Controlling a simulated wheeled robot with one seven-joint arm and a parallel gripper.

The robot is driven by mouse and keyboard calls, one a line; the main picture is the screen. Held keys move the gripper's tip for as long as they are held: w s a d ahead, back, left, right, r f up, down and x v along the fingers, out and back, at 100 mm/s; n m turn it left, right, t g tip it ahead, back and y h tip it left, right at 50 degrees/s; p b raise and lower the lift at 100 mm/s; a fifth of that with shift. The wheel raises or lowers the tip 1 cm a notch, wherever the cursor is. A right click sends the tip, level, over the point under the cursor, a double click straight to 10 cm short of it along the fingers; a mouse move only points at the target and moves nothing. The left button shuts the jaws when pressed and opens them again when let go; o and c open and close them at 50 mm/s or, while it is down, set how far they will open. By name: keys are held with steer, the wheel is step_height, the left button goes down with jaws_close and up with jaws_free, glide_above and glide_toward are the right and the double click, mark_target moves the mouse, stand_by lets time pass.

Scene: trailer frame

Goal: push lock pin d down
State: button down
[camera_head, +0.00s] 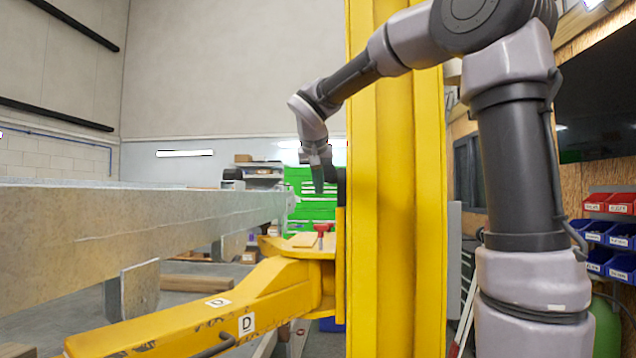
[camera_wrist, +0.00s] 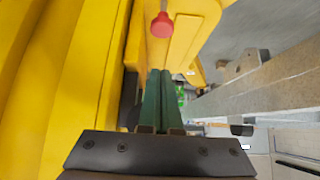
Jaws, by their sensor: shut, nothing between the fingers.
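Lock pin D has a red head (camera_head: 322,229) and stands upright at the pivot of the yellow arm (camera_head: 190,314) marked "D". A short stretch of its stem shows below the head.
A tall yellow column (camera_head: 395,200) stands close to the right of the pin and my gripper. A long grey beam (camera_head: 150,222) runs along the left. A green cabinet (camera_head: 310,205) is in the background. Blue and red bins (camera_head: 610,235) hang at the right.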

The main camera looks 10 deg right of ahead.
glide_above(320, 226)
steer(key=w, duration=0.1)
step_height(320, 226, down, 4)
steer(key=shift+d+f, duration=0.15)
steer(key=shift+f, duration=0.05)
step_height(320, 226, down, 3)
steer(key=shift+s+f, duration=0.1)
steer(key=shift+s, duration=0.05)
steer(key=shift+f, duration=0.2)
steer(key=shift+f, duration=1.85)
step_height(320, 226, up, 4)
steer(key=shift+r, duration=0.25)
steer(key=v, duration=0.9)
steer(key=shift+s+r, duration=0.15)
steer(key=shift+r, duration=0.15)
